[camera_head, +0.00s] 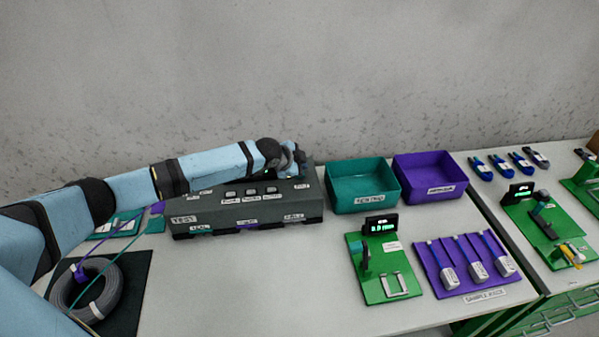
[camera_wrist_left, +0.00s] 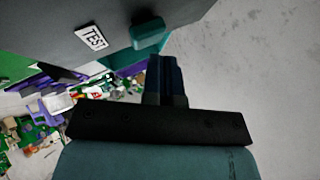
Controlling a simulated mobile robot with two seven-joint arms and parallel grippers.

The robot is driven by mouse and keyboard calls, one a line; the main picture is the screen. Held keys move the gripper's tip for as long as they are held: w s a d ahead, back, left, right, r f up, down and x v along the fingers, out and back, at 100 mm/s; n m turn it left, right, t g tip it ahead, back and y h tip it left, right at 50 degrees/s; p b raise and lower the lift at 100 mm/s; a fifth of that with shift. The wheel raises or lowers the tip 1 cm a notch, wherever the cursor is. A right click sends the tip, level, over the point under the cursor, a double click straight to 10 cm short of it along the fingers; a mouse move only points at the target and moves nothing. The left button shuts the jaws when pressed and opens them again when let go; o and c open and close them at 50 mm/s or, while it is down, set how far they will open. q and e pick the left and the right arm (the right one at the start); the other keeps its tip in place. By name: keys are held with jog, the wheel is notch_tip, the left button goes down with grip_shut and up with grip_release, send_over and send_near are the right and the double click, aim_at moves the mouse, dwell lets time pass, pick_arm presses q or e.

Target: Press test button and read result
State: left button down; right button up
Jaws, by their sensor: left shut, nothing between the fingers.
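The dark grey tester box (camera_head: 240,211) stands on the table with a TEST label on its front left and several small grey squares on top. My left arm reaches over the box, and its wrist end is at the box's far right corner, with the fingers not clear in the head view. In the left wrist view, my left gripper (camera_wrist_left: 166,62) is shut and empty. Its fingertips are just below a teal button (camera_wrist_left: 148,32) beside a white TEST label (camera_wrist_left: 92,39). I cannot tell whether they touch the button. No result readout on the box is legible.
Teal bin (camera_head: 361,189) and purple bin (camera_head: 431,180) stand right of the box. A green gauge board (camera_head: 384,272) with a lit display and a purple sample rack (camera_head: 466,266) lie in front. A grey cable coil (camera_head: 88,292) lies at the left. The table's front middle is clear.

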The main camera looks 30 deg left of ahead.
pick_arm(q)
jog(key=shift+f, duration=0.6)
dwell(0.9)
jog(key=shift+r, duration=0.15)
jog(key=shift+r+p, duration=0.8)
notch_tip(320, 180, up, 5)
jog(key=p, duration=0.4)
jog(key=shift+r+p, duration=0.1)
jog(key=shift+p, duration=0.25)
